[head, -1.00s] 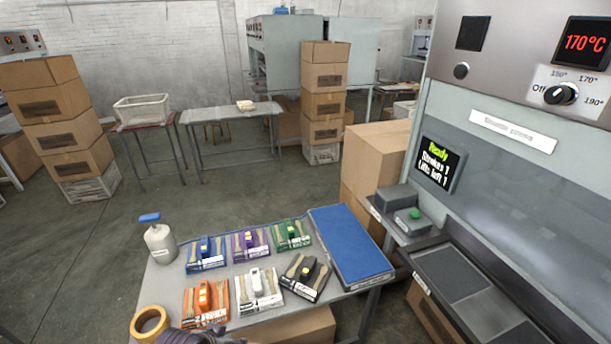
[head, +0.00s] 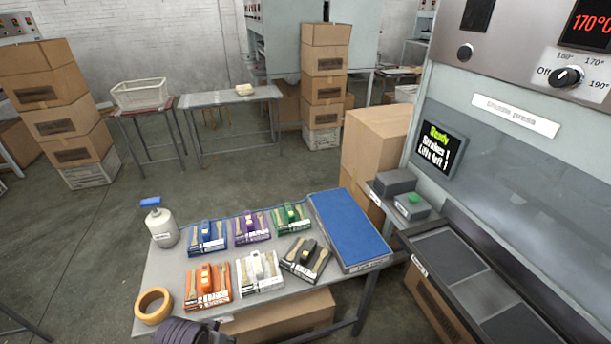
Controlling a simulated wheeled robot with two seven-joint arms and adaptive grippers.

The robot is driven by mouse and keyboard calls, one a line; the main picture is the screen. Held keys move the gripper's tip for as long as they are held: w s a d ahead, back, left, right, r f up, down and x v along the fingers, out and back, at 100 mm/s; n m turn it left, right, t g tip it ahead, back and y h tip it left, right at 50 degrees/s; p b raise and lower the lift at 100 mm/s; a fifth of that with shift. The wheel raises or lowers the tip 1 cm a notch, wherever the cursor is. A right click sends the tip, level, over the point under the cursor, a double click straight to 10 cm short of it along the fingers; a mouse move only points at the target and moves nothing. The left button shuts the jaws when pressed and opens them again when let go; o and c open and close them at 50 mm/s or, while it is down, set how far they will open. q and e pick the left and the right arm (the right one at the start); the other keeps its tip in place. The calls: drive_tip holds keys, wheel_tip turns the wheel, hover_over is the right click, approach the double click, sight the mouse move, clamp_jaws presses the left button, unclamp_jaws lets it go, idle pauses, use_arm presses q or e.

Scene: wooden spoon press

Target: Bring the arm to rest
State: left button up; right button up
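On the grey table (head: 165,275) lie several boxed spoon sets with coloured tops: blue (head: 206,238), purple (head: 251,229), green (head: 291,217), orange (head: 207,287), white (head: 259,272) and black (head: 306,260). The press (head: 520,165) stands at the right; its screen (head: 437,148) shows green "Ready" and lines on strokes and lifts left. Its dial (head: 567,77) sits below a red 170°C display (head: 592,22).
A blue mat (head: 348,228) lies at the table's right end. A white bottle (head: 160,224), an orange tape roll (head: 153,306) and a cut-off dark ribbed object (head: 185,332) line the left and front. A green button (head: 413,198) sits beside the press.

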use_arm(q)
drive_tip(key=s+f+g, duration=0.1)
drive_tip(key=s+f, duration=0.1)
drive_tip(key=f, duration=1.3)
drive_tip(key=s+f, duration=0.2)
drive_tip(key=f, duration=1.3)
drive_tip(key=s+a+f, duration=0.2)
drive_tip(key=s+f, duration=0.7)
drive_tip(key=s, duration=0.2)
drive_tip(key=s+a+f+g, duration=0.1)
drive_tip(key=s+a+f, duration=0.1)
drive_tip(key=s+f, duration=0.7)
drive_tip(key=shift+s+a+f, duration=0.15)
drive_tip(key=shift+s+f, duration=0.15)
drive_tip(key=shift+s, duration=0.7)
